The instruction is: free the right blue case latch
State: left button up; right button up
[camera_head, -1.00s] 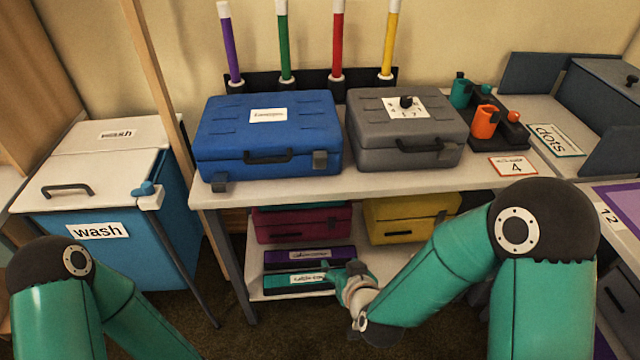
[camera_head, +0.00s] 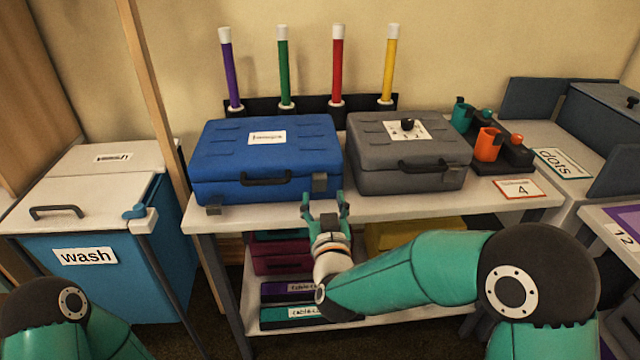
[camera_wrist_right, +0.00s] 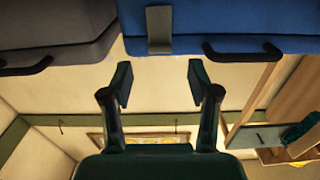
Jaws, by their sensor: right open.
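The blue case (camera_head: 265,160) stands closed on the table, with a white label on its lid and a dark handle on its front. Its right latch (camera_head: 320,182), a grey tab, lies flat against the front near the right corner. It also shows in the wrist view (camera_wrist_right: 160,30), where the picture looks upside down. The left latch (camera_head: 213,209) sits lower and sticks out at the bottom edge. My right gripper (camera_head: 324,200) is open and empty, just below and in front of the right latch, apparently apart from it. My left gripper is out of view; only its arm shows.
A grey case (camera_head: 410,175) stands close to the right of the blue one. The table edge (camera_head: 450,205) runs behind my right gripper. Other cases lie on the shelf below. A blue wash bin (camera_head: 110,280) stands at the left.

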aim_at(320, 182)
jog(key=shift+w, duration=2.8)
